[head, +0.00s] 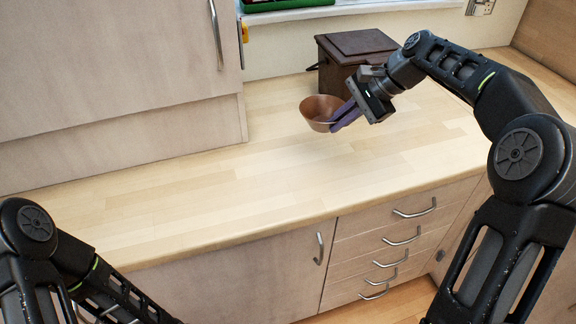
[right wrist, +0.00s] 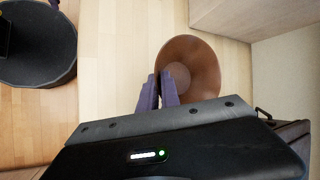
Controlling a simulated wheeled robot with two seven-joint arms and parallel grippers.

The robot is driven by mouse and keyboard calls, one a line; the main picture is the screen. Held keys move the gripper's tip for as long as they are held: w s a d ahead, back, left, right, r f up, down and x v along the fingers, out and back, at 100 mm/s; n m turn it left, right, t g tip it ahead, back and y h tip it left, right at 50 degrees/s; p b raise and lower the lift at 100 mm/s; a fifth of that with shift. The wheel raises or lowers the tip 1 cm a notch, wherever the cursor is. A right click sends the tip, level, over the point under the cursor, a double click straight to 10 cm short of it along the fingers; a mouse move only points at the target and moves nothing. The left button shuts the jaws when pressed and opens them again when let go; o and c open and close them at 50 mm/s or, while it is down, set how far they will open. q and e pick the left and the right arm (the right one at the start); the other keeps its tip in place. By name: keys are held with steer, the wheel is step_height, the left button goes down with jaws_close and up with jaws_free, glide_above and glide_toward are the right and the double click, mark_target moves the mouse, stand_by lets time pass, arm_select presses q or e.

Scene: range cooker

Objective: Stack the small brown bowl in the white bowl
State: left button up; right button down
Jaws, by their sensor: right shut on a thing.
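The small brown bowl (head: 318,110) is at the back of the wooden counter, roughly upright. My right gripper (head: 345,116) is shut on its near right rim with purple fingers. In the right wrist view the bowl (right wrist: 190,66) shows its open inside, and the fingers (right wrist: 160,92) meet at its rim. I cannot tell whether the bowl's base touches the counter. No white bowl shows in either view. My left arm shows at the lower left of the head view, but its gripper is out of frame.
A dark brown box (head: 352,58) with a lid stands on the counter just behind my right gripper. A wall cabinet (head: 110,60) fills the upper left. The counter's middle and front (head: 240,190) are clear. Drawers with metal handles (head: 405,238) lie below the front edge.

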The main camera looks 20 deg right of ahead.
steer(key=shift+f, duration=2.45)
steer(key=shift+f+p, duration=0.45)
steer(key=shift+f, duration=2.05)
steer(key=shift+f, duration=0.2)
steer(key=c, duration=1.6)
jaws_free()
